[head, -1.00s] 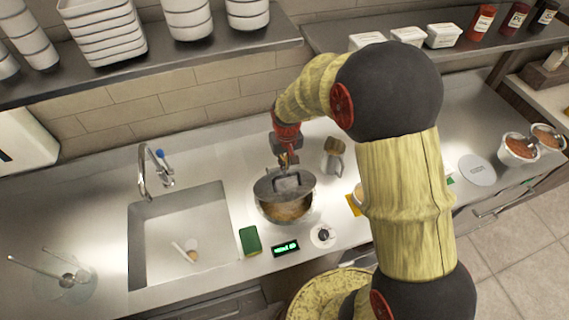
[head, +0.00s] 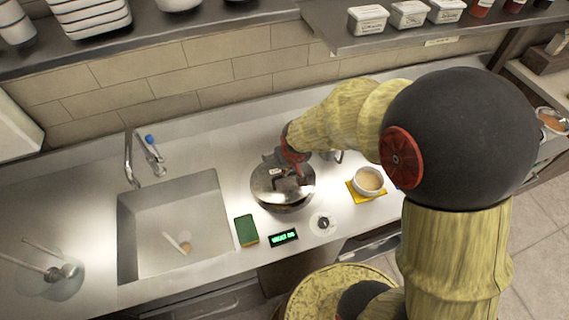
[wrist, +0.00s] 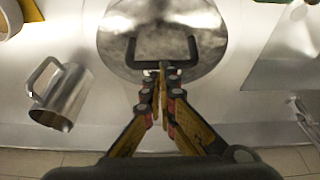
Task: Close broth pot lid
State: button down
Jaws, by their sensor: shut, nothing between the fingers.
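The broth pot (head: 287,208) stands on the counter right of the sink. Its round metal lid (head: 262,186) lies over the pot mouth, looks about level, and no broth shows. The lid also shows in the wrist view (wrist: 125,35), with its dark bracket handle (wrist: 131,52). My gripper (head: 296,178) is over the lid in the head view. In the wrist view my gripper (wrist: 159,72) is shut and empty, its fingertips at the near side of the handle. I cannot tell whether they touch the handle or lid.
A metal pitcher (wrist: 66,98) is near the pot, mostly hidden by my arm in the head view. A bowl (head: 368,181) sits on a yellow cloth to the right. A sponge (head: 246,230), a green display (head: 284,237) and a knob (head: 322,223) lie in front. The sink (head: 170,215) is left.

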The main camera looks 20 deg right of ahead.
aim_at(287, 183)
jog(key=shift+s+f+b, duration=0.45)
jog(key=shift+s+f, duration=0.15)
jog(key=shift+f, duration=0.3)
jog(key=shift+s+f+b, duration=0.45)
jog(key=shift+s+f, duration=0.1)
jog(key=shift+f, duration=0.35)
jog(key=shift+r, duration=0.1)
